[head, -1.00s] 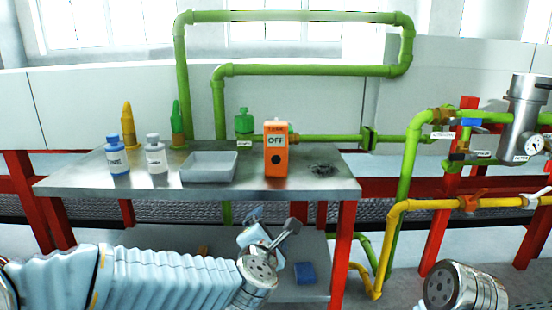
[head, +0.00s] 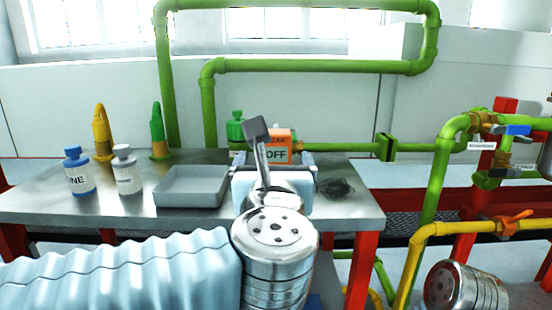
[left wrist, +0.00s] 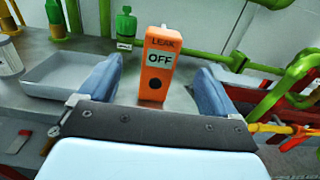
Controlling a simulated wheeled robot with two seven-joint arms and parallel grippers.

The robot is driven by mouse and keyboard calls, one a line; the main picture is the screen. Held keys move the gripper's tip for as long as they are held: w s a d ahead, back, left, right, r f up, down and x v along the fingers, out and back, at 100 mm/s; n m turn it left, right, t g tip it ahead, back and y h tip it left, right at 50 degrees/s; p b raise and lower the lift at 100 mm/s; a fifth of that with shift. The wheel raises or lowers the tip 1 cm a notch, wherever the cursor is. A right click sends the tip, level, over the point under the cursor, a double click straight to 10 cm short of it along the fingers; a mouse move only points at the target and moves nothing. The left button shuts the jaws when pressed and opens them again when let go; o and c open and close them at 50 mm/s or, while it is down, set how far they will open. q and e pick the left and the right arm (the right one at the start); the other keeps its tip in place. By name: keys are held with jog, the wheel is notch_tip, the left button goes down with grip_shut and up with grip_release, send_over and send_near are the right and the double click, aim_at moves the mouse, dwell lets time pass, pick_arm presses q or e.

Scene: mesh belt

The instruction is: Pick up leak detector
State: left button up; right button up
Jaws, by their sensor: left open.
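The leak detector (left wrist: 156,66) is an orange box marked "LEAK" and "OFF" with a dark round spot below the label. It stands upright on the metal table. In the head view only the upper part of the leak detector (head: 277,148) shows; my left gripper (head: 273,165) hides the rest. In the left wrist view my left gripper (left wrist: 155,85) is open, its two blue fingers on either side of the detector's line, with gaps on both sides. The detector appears ahead of the gripper. My right gripper is not in view.
On the metal table (head: 355,208) stand a grey tray (head: 190,188), a blue-capped bottle (head: 78,172), a white bottle (head: 126,170) and a green bottle (head: 236,131) behind the detector. A dark mesh-like patch (head: 335,188) lies right. Green pipes (head: 330,67) run behind.

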aim_at(274, 145)
pick_arm(q)
jog(key=w+p, duration=0.1)
jog(key=w, duration=0.6)
jog(key=shift+w, duration=0.3)
jog(key=w, duration=0.1)
jog(key=w+p, duration=0.1)
jog(key=w, duration=0.1)
jog(key=w+p, duration=0.1)
jog(key=shift+w+d+r, duration=0.2)
jog(key=shift+r, duration=0.05)
jog(key=shift+w, duration=0.5)
jog(key=c, duration=1.6)
jog(key=shift+c, duration=0.4)
